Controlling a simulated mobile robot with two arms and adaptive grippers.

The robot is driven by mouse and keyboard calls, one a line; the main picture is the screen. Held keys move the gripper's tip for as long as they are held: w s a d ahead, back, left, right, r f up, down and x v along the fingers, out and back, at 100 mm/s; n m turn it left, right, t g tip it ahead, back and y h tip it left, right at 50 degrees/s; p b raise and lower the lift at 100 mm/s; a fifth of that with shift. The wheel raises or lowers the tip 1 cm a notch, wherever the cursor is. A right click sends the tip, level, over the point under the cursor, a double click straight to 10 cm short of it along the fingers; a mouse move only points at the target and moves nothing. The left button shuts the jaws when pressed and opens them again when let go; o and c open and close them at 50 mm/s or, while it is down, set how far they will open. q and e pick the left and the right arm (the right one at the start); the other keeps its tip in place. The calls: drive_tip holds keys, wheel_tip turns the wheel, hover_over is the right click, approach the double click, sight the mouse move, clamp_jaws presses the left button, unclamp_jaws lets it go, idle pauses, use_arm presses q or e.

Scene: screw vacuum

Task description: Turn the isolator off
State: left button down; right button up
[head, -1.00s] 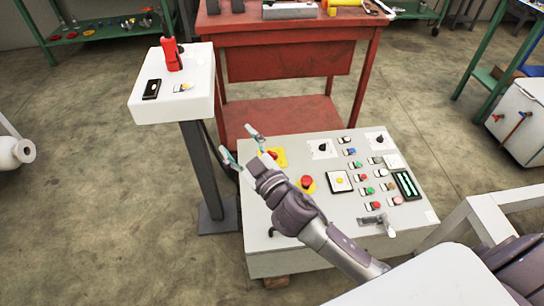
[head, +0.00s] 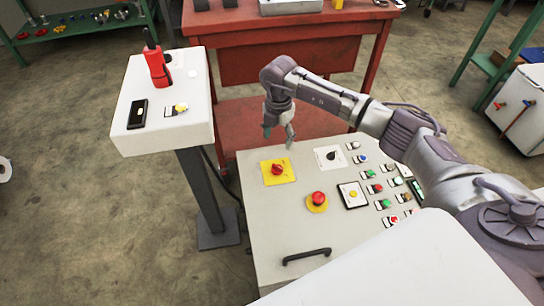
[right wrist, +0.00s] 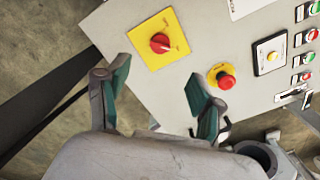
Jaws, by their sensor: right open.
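The isolator is a red rotary knob on a square yellow plate (head: 277,171), on the far left part of the grey control panel (head: 262,215). It also shows in the right wrist view (right wrist: 160,43), near the top centre, uncovered. My right gripper (head: 278,137) points down near the panel's far edge, just beyond the isolator in the head view. Its fingers are apart and empty; in the right wrist view the gripper (right wrist: 158,75) has the knob ahead of its fingertips, not between them. My left gripper is out of view.
A red emergency button (head: 318,199) sits right of the isolator. A black rotary switch (head: 331,156) and several small buttons lie farther right. A white pedestal box (head: 160,105) with a red handle (head: 157,68) stands left. A red workbench (head: 285,65) stands behind.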

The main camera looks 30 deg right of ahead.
sight(277, 166)
drive_tip(key=f+b, duration=0.1)
drive_tip(key=f, duration=0.3)
drive_tip(key=f+b, duration=0.1)
drive_tip(key=f, duration=0.3)
drive_tip(key=f+b, duration=0.1)
drive_tip(key=f, duration=0.3)
drive_tip(key=shift+s+a+f, duration=0.1)
drive_tip(key=shift+s, duration=0.15)
drive_tip(key=shift+f, duration=0.6)
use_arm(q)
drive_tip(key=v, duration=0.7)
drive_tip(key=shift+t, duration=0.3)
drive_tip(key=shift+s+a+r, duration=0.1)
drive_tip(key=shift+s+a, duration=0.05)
use_arm(e)
drive_tip(key=c, duration=1.1)
